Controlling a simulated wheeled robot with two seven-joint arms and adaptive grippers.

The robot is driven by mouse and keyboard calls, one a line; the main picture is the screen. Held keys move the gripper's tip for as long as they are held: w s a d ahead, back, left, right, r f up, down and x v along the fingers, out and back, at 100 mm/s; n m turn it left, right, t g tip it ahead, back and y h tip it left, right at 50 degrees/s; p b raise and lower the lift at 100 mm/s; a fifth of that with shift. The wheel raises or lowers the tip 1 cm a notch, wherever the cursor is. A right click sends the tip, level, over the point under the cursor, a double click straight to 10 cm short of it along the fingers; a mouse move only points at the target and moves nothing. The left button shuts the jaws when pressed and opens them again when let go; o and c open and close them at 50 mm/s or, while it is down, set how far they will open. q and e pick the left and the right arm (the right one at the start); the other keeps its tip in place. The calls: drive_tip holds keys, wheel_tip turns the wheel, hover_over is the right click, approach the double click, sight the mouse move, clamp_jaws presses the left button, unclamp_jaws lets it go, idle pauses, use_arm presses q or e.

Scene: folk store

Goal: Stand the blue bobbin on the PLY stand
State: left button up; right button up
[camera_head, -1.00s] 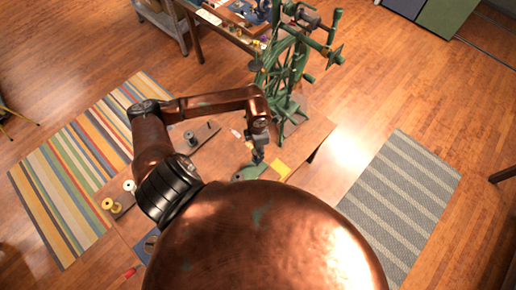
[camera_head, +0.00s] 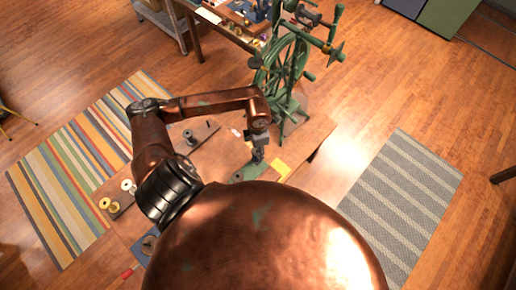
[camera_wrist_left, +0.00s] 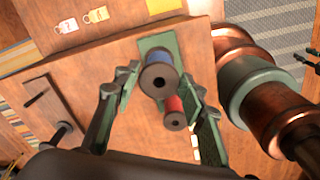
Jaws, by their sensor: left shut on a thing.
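The blue bobbin (camera_wrist_left: 159,79), with dark flanges and blue thread, is between the fingers of my left gripper (camera_wrist_left: 162,88) in the left wrist view. My left gripper is shut on it; in the head view the gripper (camera_head: 257,157) points down over the table. The green stand (camera_wrist_left: 152,43) lies below the blue bobbin, and its plate also shows in the head view (camera_head: 246,173). A red bobbin (camera_wrist_left: 174,113) is beside the blue one, over the same stand. The bobbin's lower end is hidden, so I cannot tell whether it touches the stand.
A green spinning wheel (camera_head: 285,70) stands at the table's back. A dark rack with a grey spool (camera_head: 189,137) and yellow spools (camera_head: 114,207) are at the left. A yellow card (camera_head: 281,170) lies right of the stand. Tags (camera_wrist_left: 95,15) lie at the table's edge.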

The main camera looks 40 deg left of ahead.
use_arm(q)
drive_tip(key=shift+f+b, duration=1.45)
drive_tip(key=shift+f, duration=0.25)
drive_tip(key=shift+f+b, duration=1.1)
drive_tip(key=shift+f, duration=0.2)
drive_tip(key=o, duration=0.9)
drive_tip(key=shift+r, duration=0.15)
wheel_tip(320, 180, up, 12)
drive_tip(key=shift+f, duration=0.1)
